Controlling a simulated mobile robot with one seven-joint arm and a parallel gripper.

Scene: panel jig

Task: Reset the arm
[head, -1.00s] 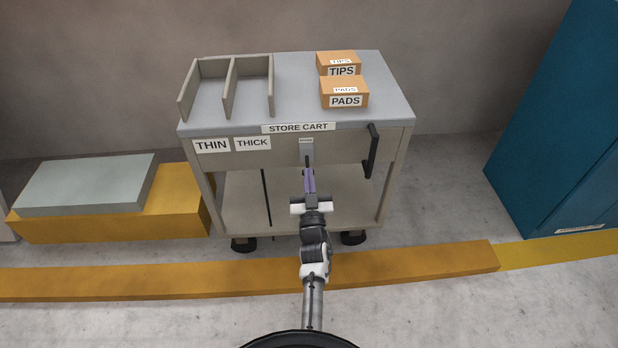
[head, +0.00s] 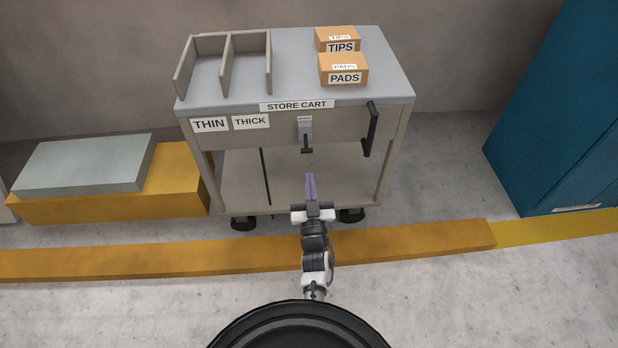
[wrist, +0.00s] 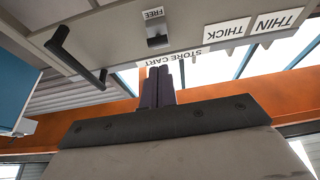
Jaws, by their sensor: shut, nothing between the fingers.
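My gripper (head: 310,187) is shut with its purple fingers together and nothing between them. In the head view it points at the front of the store cart (head: 400,112), apart from it and below the small dark lever (head: 307,144) on the cart's front panel. In the wrist view my gripper (wrist: 158,84) is also shut. There the lever (wrist: 157,40) shows beyond the fingertips, beside a label reading FREE (wrist: 153,13).
The cart top holds a two-bay divider (head: 226,68) and boxes marked TIPS (head: 322,46) and PADS (head: 326,79). A dark handle (head: 370,130) is at the cart's right. A yellow-orange floor beam (head: 150,258) crosses in front. A teal cabinet (head: 560,110) stands at right.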

